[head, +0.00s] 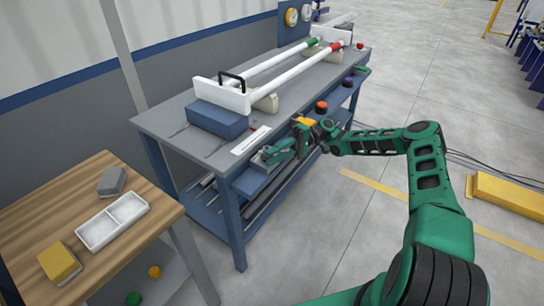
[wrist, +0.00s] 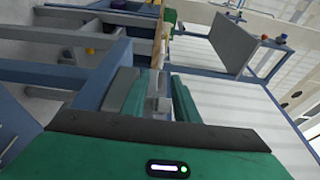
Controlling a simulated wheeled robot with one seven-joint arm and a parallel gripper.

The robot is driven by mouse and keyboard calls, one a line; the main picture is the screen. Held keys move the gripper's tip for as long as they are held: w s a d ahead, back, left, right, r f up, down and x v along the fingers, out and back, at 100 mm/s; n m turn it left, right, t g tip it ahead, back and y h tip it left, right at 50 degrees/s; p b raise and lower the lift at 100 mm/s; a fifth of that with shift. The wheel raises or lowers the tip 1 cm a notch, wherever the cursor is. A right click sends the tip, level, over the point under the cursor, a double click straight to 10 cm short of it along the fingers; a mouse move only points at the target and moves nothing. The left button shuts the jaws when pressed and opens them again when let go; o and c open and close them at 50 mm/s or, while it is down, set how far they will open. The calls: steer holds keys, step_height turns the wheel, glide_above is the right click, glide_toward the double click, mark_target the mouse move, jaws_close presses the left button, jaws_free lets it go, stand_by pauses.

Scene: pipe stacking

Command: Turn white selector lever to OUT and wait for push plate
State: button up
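My gripper (head: 277,152) is at the front edge of the grey-topped workbench, just right of a white label strip (head: 250,140). In the wrist view, the green fingers of my gripper (wrist: 155,88) stand apart, with small pale grey parts seen in the gap. I cannot tell whether one of these is the white selector lever, and I see no clear lever in the head view. A white upright plate (head: 222,95) with a black handle stands on the bench by a blue block; I cannot tell if it is the push plate.
Two white pipes with green (head: 312,41) and red (head: 337,46) ends lie along the workbench (head: 190,140). An orange button (head: 321,106) and a purple button (head: 348,82) sit on its front side. A wooden table (head: 85,180) with a white tray (head: 112,220) stands at left.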

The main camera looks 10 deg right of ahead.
stand_by(0.3)
steer(key=shift+w+d, duration=0.15)
steer(key=shift+d, duration=0.05)
steer(key=v, duration=1)
steer(key=shift+d, duration=0.15)
